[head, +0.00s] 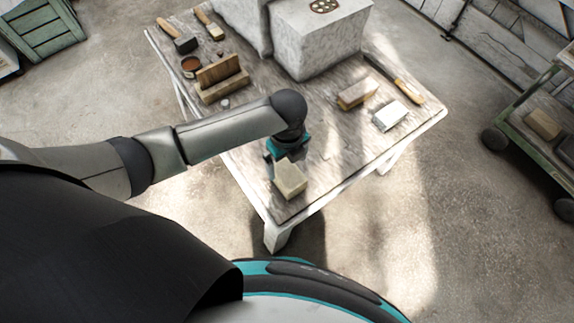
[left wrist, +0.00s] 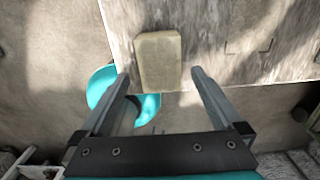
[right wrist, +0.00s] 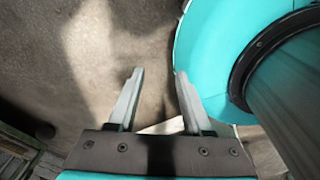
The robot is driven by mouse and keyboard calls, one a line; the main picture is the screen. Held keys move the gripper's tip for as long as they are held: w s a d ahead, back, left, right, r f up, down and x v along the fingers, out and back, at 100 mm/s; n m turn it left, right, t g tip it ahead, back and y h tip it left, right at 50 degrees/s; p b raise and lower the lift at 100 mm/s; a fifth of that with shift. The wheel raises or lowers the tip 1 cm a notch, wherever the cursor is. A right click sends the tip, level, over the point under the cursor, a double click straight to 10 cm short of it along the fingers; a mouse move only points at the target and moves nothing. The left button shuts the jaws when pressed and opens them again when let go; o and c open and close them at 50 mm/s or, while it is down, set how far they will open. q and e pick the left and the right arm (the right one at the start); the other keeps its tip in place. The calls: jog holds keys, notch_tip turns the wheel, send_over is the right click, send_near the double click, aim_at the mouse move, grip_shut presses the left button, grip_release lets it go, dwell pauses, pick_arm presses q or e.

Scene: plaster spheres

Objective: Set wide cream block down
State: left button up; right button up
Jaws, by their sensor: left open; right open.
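The cream block (head: 290,180) lies on the wooden table (head: 330,160) near its front corner. It also shows in the left wrist view (left wrist: 158,62), close to the table edge. My left gripper (head: 285,160) is open just behind the block in the head view. In the left wrist view its fingertips (left wrist: 160,74) stand apart on either side of the block's near part, with gaps on both sides. I cannot tell how far above the table they are. My right gripper (right wrist: 158,74) is open and empty over the floor; the head view does not show it.
A brown-sided block (head: 357,94) and a white block (head: 390,115) lie at the table's right, by a long-handled tool (head: 395,80). Large stone blocks (head: 320,40) fill the back. A cart (head: 540,110) stands right.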

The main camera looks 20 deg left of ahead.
aim_at(287, 173)
pick_arm(q)
notch_tip(287, 173, up, 6)
jog(key=p, duration=0.1)
jog(key=shift+p, duration=0.3)
pick_arm(e)
jog(key=shift+s+a+r, duration=0.25)
jog(key=shift+s+r, duration=0.15)
jog(key=shift+r, duration=0.15)
jog(key=shift+s+a+r, duration=0.2)
jog(key=shift+s+r, duration=0.15)
jog(key=shift+r, duration=0.2)
pick_arm(q)
jog(key=shift+r, duration=0.1)
